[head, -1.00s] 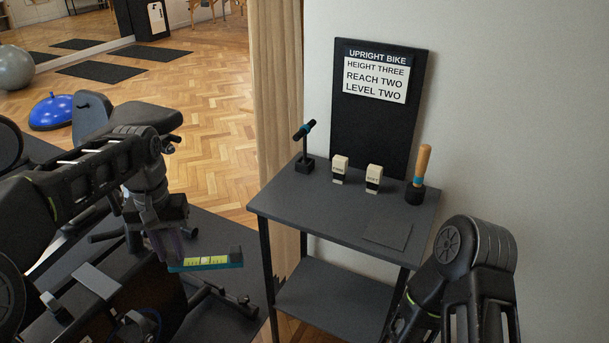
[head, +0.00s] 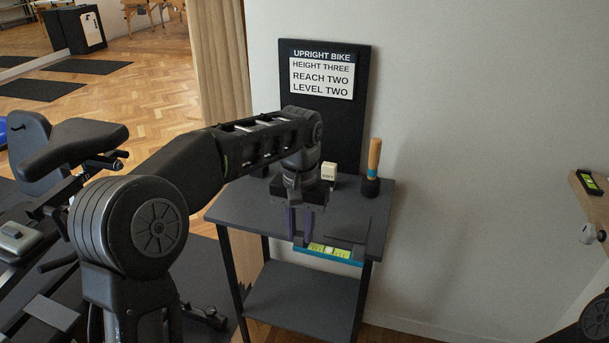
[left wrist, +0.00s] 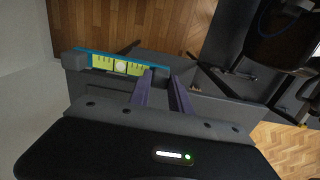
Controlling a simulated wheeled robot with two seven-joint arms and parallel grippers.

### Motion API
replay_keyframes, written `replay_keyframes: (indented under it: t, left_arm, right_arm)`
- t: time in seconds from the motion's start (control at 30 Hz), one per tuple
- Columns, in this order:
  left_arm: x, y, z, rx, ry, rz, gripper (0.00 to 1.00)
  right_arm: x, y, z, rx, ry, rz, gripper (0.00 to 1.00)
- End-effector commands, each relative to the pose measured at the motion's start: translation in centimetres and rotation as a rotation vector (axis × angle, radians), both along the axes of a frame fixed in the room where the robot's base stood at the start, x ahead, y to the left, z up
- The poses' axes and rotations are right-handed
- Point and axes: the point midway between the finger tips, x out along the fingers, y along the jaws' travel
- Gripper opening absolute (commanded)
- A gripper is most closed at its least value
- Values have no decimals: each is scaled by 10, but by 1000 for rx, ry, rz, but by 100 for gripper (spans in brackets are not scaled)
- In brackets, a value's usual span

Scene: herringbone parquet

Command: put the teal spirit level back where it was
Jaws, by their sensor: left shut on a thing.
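The teal spirit level (head: 330,253) has a yellow-green face and a dark end. My left gripper (head: 305,240) is shut on it, near one end. In the head view it shows at the front edge of the small grey table (head: 250,213), whether above it or in front I cannot tell. In the left wrist view the level (left wrist: 118,65) extends left from the purple-grey fingers (left wrist: 162,92). A flat dark rectangular patch (head: 349,227) lies on the tabletop, right of the gripper. My right gripper is not in view.
A wooden-handled tool (head: 374,160) stands in a black holder at the table's back right. A pale block (head: 328,171) is beside my wrist; my arm hides the back left. A black sign board (head: 359,110) stands behind. A lower shelf (head: 300,300) is bare.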

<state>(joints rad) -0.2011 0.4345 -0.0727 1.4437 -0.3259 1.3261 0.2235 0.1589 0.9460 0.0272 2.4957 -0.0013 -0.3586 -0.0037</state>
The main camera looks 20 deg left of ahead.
Motion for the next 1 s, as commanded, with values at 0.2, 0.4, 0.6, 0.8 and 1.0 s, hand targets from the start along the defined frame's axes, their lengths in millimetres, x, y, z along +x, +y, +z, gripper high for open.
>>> replay_keyframes:
  t: [0.2, 0.4, 0.6, 0.8, 1.0]
  left_arm:
    - [0, 0, 0, 0, -1, 1, 0]
    - [0, 1, 1, 0, -1, 2, 0]
    - [-4, 15, 20, -2, -2, 44, 0]
    - [-22, 56, 63, -4, -1, 252, 0]
    - [-62, 103, 93, -4, -4, 831, 0]
  right_arm:
    - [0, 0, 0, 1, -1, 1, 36]
    - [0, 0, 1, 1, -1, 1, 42]
    - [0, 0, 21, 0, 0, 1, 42]
    - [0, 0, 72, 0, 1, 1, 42]
    - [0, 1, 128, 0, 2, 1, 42]
